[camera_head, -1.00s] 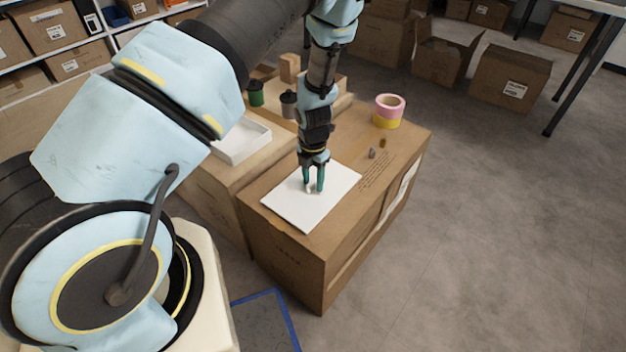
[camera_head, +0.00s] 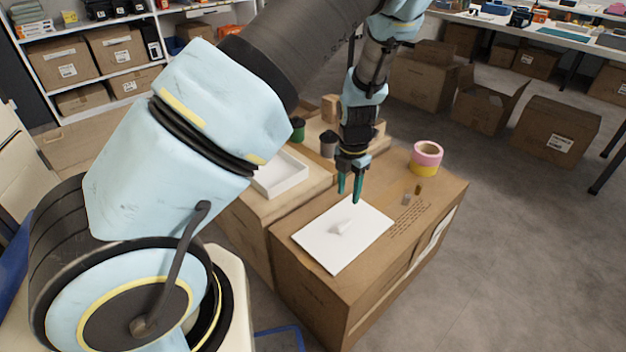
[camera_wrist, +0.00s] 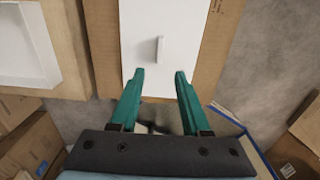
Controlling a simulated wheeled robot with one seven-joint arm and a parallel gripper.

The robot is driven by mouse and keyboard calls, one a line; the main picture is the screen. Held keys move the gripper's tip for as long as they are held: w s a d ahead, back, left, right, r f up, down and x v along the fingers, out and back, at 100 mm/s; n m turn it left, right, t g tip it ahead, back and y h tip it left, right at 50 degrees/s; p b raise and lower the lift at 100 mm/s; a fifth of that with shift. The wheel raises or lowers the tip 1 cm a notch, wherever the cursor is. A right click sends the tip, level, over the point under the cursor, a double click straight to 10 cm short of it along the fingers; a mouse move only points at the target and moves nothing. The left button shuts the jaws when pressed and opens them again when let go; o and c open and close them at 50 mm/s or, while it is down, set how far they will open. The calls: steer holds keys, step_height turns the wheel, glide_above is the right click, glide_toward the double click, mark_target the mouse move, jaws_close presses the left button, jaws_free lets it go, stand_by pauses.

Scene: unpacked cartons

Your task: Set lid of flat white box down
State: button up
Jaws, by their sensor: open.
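The flat white lid (camera_head: 322,248) lies flat on top of a large brown carton, with its small white handle (camera_head: 341,228) standing up. It also shows in the wrist view (camera_wrist: 187,40), with the handle (camera_wrist: 159,50) ahead of the fingertips. My gripper (camera_head: 350,190) has two teal fingers, apart and empty, above the lid's far edge and clear of the handle. The gripper also shows in the wrist view (camera_wrist: 159,75). The open flat white box (camera_head: 281,176) sits on the neighbouring carton to the left; its inside looks empty.
A green can (camera_head: 297,130) and a grey can (camera_head: 328,145) stand behind the white box. Open floor lies to the right.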

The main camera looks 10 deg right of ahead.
steer(key=s+a+r+m, duration=0.1)
steer(key=a+r+m, duration=0.5)
steer(key=a+m, duration=0.2)
steer(key=s+a+r+m+t, duration=0.1)
steer(key=a+r+m, duration=0.6)
steer(key=a, duration=0.5)
steer(key=s+a+r+m, duration=0.2)
steer(key=a+r+m, duration=0.5)
steer(key=a+m, duration=0.3)
steer(key=shift+t, duration=0.3)
steer(key=shift+a+r, duration=0.1)
